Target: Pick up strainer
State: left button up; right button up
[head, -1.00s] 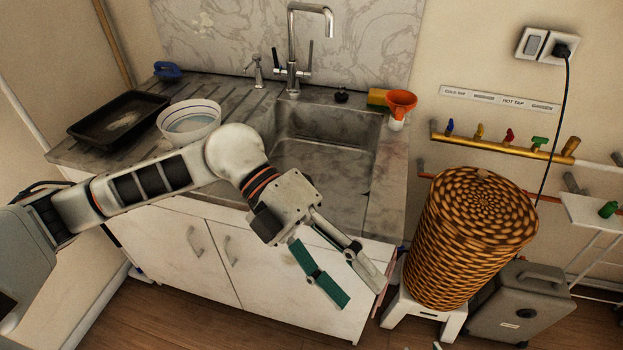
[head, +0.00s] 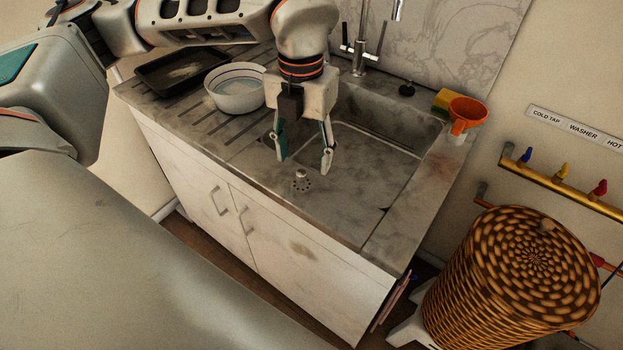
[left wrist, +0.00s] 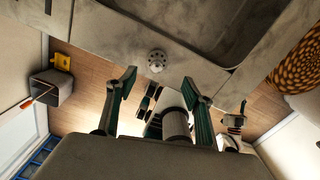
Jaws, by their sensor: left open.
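The strainer (head: 302,181) is a small grey metal piece with a round, holed flange and a short knob. It rests on the counter strip along the sink's front edge, and also shows in the left wrist view (left wrist: 156,62). My left gripper (head: 304,163) is open, pointing down just above and behind the strainer in the head view. Its two fingers are apart with nothing between them. In the left wrist view the strainer lies just beyond the open fingertips (left wrist: 159,78).
The sink basin (head: 372,165) lies behind the strainer. A white bowl (head: 236,95) and black tray (head: 176,74) stand left on the drainer. An orange funnel (head: 467,110) is at the back right. A wicker basket (head: 500,285) stands right of the cabinet. The front counter strip is otherwise clear.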

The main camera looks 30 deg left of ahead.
aim_at(301, 173)
pick_arm(q)
jog(key=f, duration=0.4)
jog(key=a+f, duration=0.1)
jog(key=f, duration=0.1)
jog(key=shift+f, duration=0.15)
jog(key=shift+w+d+f, duration=0.1)
jog(key=shift+f, duration=0.35)
jog(key=c, duration=1.2)
